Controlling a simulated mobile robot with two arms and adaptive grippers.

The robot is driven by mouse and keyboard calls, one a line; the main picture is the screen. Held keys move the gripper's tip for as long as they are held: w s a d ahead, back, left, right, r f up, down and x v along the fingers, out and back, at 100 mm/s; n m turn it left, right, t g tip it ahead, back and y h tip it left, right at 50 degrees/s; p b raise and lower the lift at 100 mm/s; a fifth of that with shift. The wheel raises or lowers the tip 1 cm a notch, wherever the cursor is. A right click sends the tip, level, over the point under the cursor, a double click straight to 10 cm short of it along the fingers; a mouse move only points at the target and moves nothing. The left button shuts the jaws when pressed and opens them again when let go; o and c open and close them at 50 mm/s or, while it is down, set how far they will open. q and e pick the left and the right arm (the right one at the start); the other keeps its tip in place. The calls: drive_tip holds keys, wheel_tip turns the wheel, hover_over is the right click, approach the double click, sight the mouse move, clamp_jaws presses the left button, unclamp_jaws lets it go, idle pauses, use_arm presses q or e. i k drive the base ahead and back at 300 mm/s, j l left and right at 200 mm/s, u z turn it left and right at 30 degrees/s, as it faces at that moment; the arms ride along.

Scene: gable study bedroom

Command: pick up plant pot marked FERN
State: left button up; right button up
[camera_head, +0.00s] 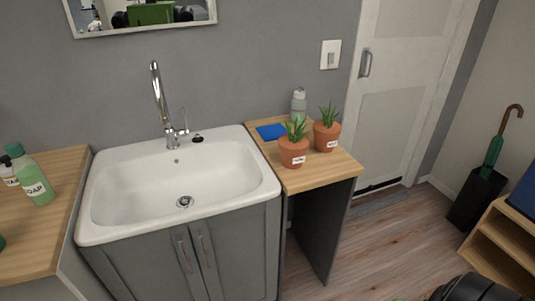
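Two terracotta plant pots with spiky green plants stand upright on a small wooden-topped side table (315,178) to the right of the sink. The front pot (293,152) is nearer the sink and the table's front. The other pot (327,137) is just behind it to the right. Each has a white label, but the lettering is too small to read, so I cannot tell which is marked FERN. Neither gripper shows. A black rounded part, probably of my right arm, is at the bottom right edge.
A white sink (131,197) with a tall tap (161,100) is left. A soap bottle (33,178) stands on the left counter. Open floor (395,245) lies right of the table; an umbrella stand (476,197) is beyond.

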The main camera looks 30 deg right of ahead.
sight(293, 146)
drive_tip(key=l+u, duration=0.25)
drive_tip(key=l, duration=0.45)
drive_tip(key=l+u, duration=0.25)
drive_tip(key=l, duration=0.5)
drive_tip(key=k+l+u, duration=0.25)
drive_tip(key=l, duration=0.45)
drive_tip(key=i, duration=0.1)
